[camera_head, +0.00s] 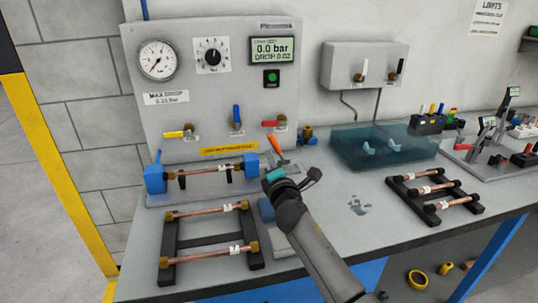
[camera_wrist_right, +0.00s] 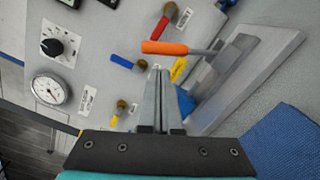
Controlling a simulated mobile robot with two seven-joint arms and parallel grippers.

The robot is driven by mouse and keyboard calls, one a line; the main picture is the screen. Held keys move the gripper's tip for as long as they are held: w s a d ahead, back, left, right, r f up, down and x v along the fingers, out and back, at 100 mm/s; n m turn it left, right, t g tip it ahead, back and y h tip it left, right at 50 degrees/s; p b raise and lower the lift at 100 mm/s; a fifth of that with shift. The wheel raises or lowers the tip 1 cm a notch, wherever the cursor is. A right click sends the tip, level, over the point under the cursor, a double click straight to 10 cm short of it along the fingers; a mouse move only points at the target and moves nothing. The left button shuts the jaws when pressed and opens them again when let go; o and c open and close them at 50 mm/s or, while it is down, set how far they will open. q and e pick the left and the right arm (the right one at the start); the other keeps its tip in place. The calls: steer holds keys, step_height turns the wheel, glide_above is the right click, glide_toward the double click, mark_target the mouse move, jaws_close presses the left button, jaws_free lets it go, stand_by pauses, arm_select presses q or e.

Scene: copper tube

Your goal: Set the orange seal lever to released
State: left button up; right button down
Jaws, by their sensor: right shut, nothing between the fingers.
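The orange seal lever (camera_head: 275,143) sticks up beside the right blue end block (camera_head: 250,165) of the test fixture, below the panel. In the right wrist view the orange handle (camera_wrist_right: 165,48) lies across the picture, with its grey shaft (camera_wrist_right: 204,52) running right. My right gripper (camera_wrist_right: 157,72) is shut and empty, its fingertips just below the orange handle in that view. I cannot tell whether they touch it. In the head view my right wrist hides the fingers and the lever's lower part. My left gripper is not in view.
A copper tube (camera_head: 210,170) lies between the fixture's blue blocks. The panel (camera_head: 198,100) has yellow (camera_head: 174,134), blue (camera_head: 236,115) and red (camera_head: 270,124) valve handles; its display reads 0.0 bar. A tube rack (camera_head: 172,245) stands in front, another (camera_head: 408,198) at right.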

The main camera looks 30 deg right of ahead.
mark_target(275, 143)
steer(key=shift+b+x, duration=0.35)
steer(key=shift+x, duration=1.35)
steer(key=shift+d+r+m+p, duration=0.2)
steer(key=shift+d+m+p, duration=0.1)
steer(key=shift+m, duration=0.1)
steer(key=shift+d+r, duration=0.1)
steer(key=shift+s+d+r+m+p, duration=0.1)
steer(key=shift+d+r+m+p, duration=0.15)
steer(key=shift+m+p, duration=0.2)
steer(key=shift+s+d+r+m+p, duration=0.1)
steer(key=shift+d+m+p, duration=0.25)
steer(key=shift+m, duration=0.2)
steer(key=s+d+m+p, duration=0.2)
steer(key=d+m+p, duration=0.2)
steer(key=d+m, duration=0.3)
steer(key=shift+d+m+g, duration=0.25)
steer(key=shift+m+g, duration=0.05)
steer(key=shift+m, duration=1.2)
steer(key=shift+f, duration=0.1)
